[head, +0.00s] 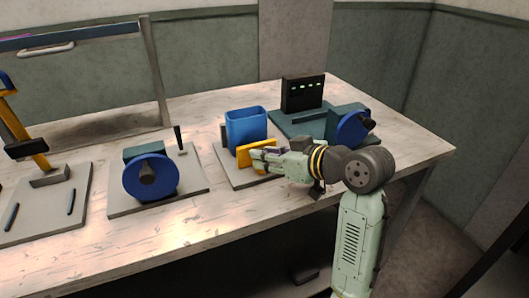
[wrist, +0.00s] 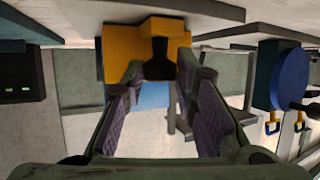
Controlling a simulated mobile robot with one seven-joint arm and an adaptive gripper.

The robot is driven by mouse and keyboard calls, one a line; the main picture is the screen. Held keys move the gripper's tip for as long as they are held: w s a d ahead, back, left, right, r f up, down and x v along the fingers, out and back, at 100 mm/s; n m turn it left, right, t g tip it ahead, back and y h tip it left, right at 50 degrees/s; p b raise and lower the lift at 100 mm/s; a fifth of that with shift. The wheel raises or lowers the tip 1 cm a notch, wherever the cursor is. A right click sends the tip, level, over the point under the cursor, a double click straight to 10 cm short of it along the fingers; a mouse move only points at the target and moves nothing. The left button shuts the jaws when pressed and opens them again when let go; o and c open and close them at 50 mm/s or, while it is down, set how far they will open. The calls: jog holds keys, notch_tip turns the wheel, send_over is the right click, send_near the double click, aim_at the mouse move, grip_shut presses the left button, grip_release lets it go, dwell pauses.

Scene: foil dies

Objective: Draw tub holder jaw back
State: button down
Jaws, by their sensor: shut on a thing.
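The blue tub (head: 246,131) stands upright in its holder on a grey base plate (head: 232,178), near the middle of the bench. The yellow holder jaw (head: 245,157) is in front of the tub, close to its near face; the exact gap is hidden. My gripper (head: 262,158) reaches in from the right and is shut on the jaw. In the wrist view, the fingers (wrist: 158,72) lie on either side of a dark part of the yellow jaw (wrist: 120,48). A patch of blue (wrist: 154,95) shows beyond it.
A blue wheel fixture (head: 150,178) on a grey plate stands to the left. A yellow-handled lever fixture (head: 40,158) is further left. A black box with green lights (head: 303,93) and another blue wheel (head: 354,130) are behind and right of my gripper. The front bench strip is clear.

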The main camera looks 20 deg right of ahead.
jog(key=c, duration=1.6)
grip_release()
jog(key=shift+s, duration=0.3)
jog(key=v, duration=1.2)
